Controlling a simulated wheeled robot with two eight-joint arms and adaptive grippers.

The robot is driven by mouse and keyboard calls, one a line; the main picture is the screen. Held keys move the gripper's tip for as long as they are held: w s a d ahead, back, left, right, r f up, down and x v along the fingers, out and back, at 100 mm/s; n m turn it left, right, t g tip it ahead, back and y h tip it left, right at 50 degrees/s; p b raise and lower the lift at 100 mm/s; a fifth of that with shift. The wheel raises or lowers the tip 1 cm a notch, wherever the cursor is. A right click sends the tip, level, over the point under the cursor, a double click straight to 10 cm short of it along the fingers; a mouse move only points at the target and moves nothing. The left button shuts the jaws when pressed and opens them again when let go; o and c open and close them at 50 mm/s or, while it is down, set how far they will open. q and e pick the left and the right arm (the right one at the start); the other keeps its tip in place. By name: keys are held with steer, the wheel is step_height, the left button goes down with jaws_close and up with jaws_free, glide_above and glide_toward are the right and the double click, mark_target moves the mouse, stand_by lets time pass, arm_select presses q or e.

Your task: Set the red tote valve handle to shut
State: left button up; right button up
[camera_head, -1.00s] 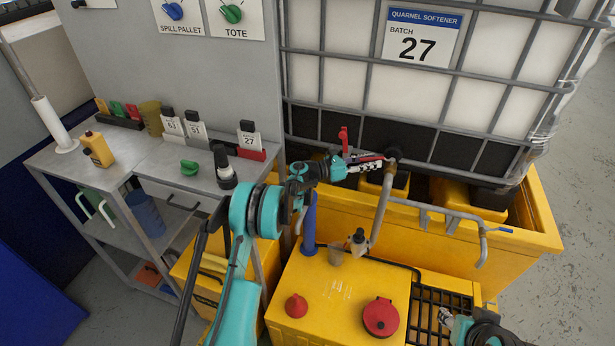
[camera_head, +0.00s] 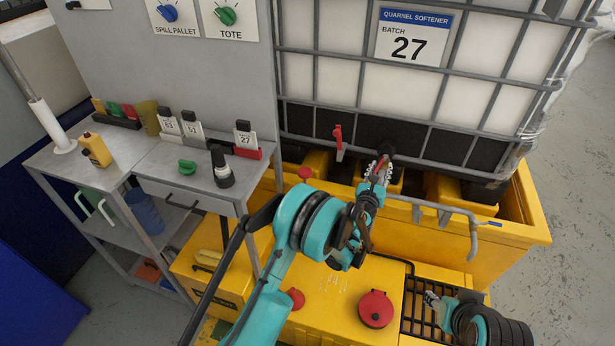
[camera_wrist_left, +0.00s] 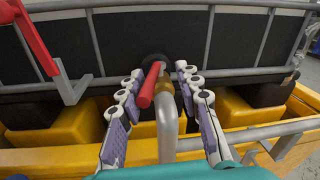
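The red tote valve handle (camera_wrist_left: 148,86) shows in the left wrist view, pointing toward the camera from the dark valve at the tote's base, roughly along the grey outlet pipe (camera_wrist_left: 167,130). My left gripper (camera_wrist_left: 160,76) is open, with one finger on each side of the handle and clear gaps. In the head view my left gripper (camera_head: 381,171) is at the valve and mostly hides handle and pipe. My right gripper (camera_head: 433,299) is low at the right, above the black grating, away from the valve; its opening is too small to tell.
A separate red lever (camera_head: 338,135) hangs on the tote cage (camera_head: 447,70), left of the valve. The yellow spill pallet (camera_head: 505,243) surrounds the tote base. A grey rail (camera_head: 440,208) runs right of the valve. A bench (camera_head: 150,165) with small items stands at left.

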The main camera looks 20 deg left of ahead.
arm_select(q)
steer(key=s+p, duration=0.2)
steer(key=s, duration=0.6)
steer(key=s+a+r+n+g+y+b, duration=0.25)
steer(key=a+r+n+y, duration=0.25)
steer(key=a+r+n, duration=0.5)
steer(key=s+a+n+g+b, duration=0.1)
steer(key=s+a+n+g, duration=0.2)
steer(key=s+a+n, duration=0.5)
steer(key=s+n, duration=0.2)
steer(key=n, duration=0.2)
steer(key=shift+s+a+f+y, duration=0.2)
steer(key=shift+a+y, duration=0.15)
steer(key=shift+y, duration=0.05)
